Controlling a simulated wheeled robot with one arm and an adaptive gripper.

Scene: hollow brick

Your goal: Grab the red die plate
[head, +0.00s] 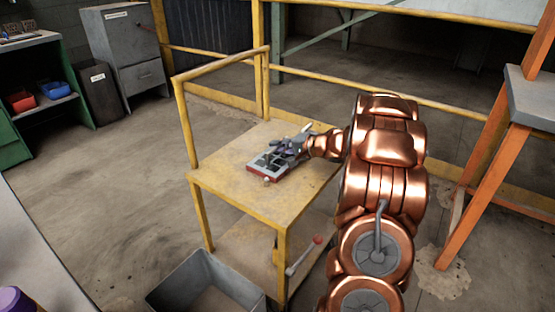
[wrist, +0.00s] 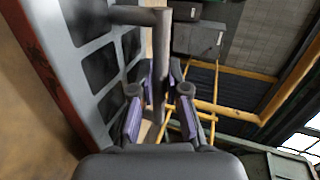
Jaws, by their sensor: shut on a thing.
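The red die plate (head: 262,173) lies on the yellow cart's top in the head view, with a red edge and a grey gridded upper face. In the wrist view the plate (wrist: 88,62) fills the left side, with dark square recesses and a red border. A grey bar-shaped handle (wrist: 160,45) stands out from its face. My gripper (wrist: 160,100) has its purple-padded fingers on either side of this handle and is shut on it. In the head view my gripper (head: 298,146) is over the plate's right part and hides some of it.
The yellow cart (head: 230,178) has a raised rail at its back left and a lower shelf. A grey open bin (head: 205,285) stands at its front. An orange-legged stand (head: 485,165) is at right.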

